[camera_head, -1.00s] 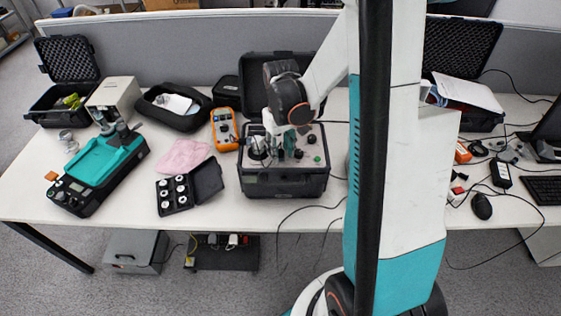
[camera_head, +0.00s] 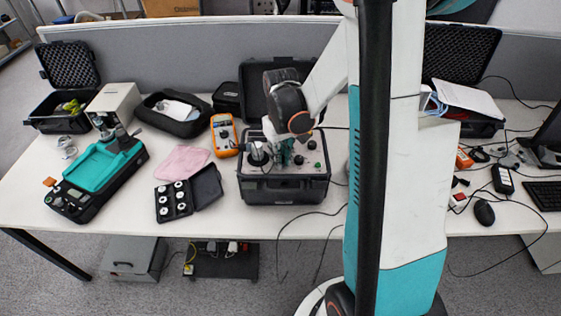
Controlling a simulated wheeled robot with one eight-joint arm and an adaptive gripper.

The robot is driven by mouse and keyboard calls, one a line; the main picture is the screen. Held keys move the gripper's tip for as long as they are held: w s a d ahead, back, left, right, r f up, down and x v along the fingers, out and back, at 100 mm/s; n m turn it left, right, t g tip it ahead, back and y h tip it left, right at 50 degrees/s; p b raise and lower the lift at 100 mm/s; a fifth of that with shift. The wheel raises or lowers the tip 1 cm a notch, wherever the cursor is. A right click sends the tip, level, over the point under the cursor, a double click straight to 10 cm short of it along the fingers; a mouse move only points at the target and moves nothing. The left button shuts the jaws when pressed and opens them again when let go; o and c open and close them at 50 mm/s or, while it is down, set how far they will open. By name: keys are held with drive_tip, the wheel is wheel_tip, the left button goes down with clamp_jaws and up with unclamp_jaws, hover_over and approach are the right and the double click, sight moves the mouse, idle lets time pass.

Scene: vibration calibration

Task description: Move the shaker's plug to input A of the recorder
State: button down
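An open black case (camera_head: 283,193) with a grey control panel stands at the middle of the table. Its panel carries a dark round part (camera_head: 258,152) at the left and several small knobs or sockets at the right. My gripper (camera_head: 286,158) is small and dark, low over the middle of this panel, partly hidden by my wrist. I cannot tell whether it touches anything or holds a plug. A teal and black device (camera_head: 101,171) stands at the left of the table. Which device is the shaker and which the recorder is not clear; plug and input labels are too small to see.
An orange multimeter (camera_head: 225,135) stands close left of the case. A pink cloth (camera_head: 183,161) and a small black box of white round parts (camera_head: 173,201) lie further left. Cables, a mouse (camera_head: 484,212) and a keyboard (camera_head: 545,193) are at the right. A grey partition stands behind.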

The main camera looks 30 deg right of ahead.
drive_tip(key=shift+n+b, duration=0.3)
drive_tip(key=shift+n, duration=1.7)
drive_tip(key=n, duration=0.4)
drive_tip(key=n+b, duration=0.1)
drive_tip(key=n, duration=0.3)
